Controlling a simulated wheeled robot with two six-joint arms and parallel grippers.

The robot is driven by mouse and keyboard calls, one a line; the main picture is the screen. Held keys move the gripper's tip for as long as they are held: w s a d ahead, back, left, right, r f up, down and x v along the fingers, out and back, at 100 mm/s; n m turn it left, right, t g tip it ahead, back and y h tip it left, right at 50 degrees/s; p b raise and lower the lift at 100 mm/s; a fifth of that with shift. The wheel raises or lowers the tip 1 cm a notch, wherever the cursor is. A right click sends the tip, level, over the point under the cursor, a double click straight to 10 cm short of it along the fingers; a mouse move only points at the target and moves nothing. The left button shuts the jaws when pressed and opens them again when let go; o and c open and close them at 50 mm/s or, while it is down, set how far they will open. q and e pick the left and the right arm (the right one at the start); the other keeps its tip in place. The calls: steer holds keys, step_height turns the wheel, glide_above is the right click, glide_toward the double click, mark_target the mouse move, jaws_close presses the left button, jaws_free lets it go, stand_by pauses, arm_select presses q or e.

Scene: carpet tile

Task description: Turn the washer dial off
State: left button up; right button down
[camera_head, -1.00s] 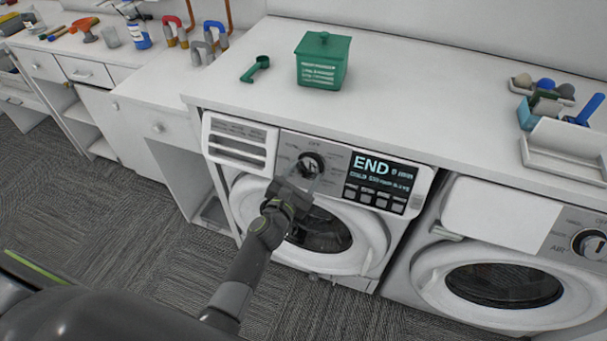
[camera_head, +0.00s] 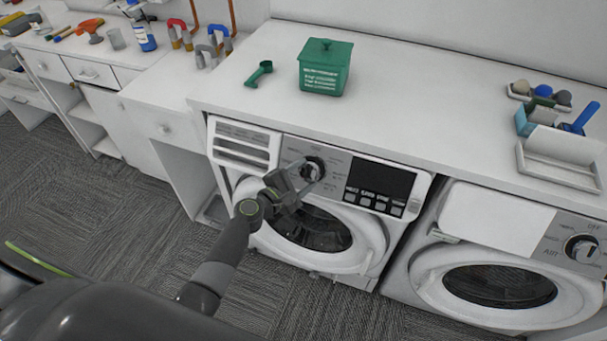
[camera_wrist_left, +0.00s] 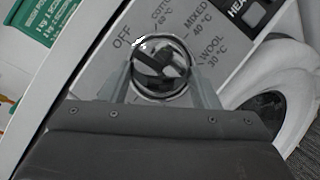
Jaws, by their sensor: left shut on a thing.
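The washer's black dial (camera_head: 313,167) sits on the grey control panel, left of the display. In the left wrist view the dial (camera_wrist_left: 161,66) shows close up, with a white mark at its rim beside the printed word OFF (camera_wrist_left: 122,38). My left gripper (camera_head: 303,179) is at the dial, its fingers on either side and shut on it. The washer's display (camera_head: 379,178) is dark. The washer (camera_head: 310,259) has its round door closed. My right gripper is not in view.
A second machine with its own dial (camera_head: 583,248) stands to the right. On the white counter (camera_head: 430,100) are a green box (camera_head: 325,68), a green scoop (camera_head: 259,74) and a white tray (camera_head: 560,160). Carpet (camera_head: 110,230) lies clear at the left.

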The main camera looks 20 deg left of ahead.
arm_select(q)
steer(key=shift+m, duration=0.7)
steer(key=shift+g, duration=0.3)
steer(key=o, duration=1)
steer(key=shift+h, duration=0.3)
steer(key=b+v, duration=0.2)
steer(key=v, duration=1.5)
steer(key=shift+s+r, duration=0.15)
steer(key=shift+r, duration=0.05)
